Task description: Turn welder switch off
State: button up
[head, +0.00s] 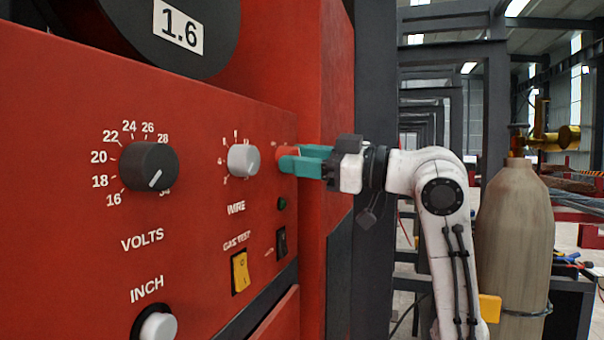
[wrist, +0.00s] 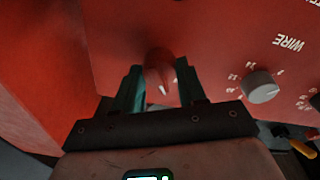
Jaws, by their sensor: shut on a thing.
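The red welder panel (head: 75,150) fills the left of the head view. A red rotary switch knob (head: 287,152) sticks out near the panel's right edge, partly hidden by my gripper. My gripper (head: 292,159) reaches in from the right with its teal fingers around the knob. In the wrist view the red knob (wrist: 159,72), with a pale pointer mark, sits between the fingers of my gripper (wrist: 160,86), which is shut on it. The lettering around the knob is mostly hidden.
A grey WIRE knob (head: 243,160) is close left of my gripper. A black VOLTS knob (head: 150,166), a yellow GAS TEST switch (head: 240,272) and a black rocker switch (head: 281,243) are on the panel. A brown gas cylinder (head: 514,235) stands at the right, behind my arm.

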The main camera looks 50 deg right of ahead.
jog(key=shift+f+n+b, duration=0.15)
jog(key=shift+n+b, duration=0.5)
jog(key=shift+n, duration=0.55)
jog(key=o, duration=1.1)
jog(key=shift+c, duration=0.2)
jog(key=r+b+v, duration=0.1)
jog(key=v, duration=0.9)
jog(key=shift+s+d+f, duration=0.25)
jog(key=shift+s+f, duration=0.1)
jog(key=shift+f, duration=0.05)
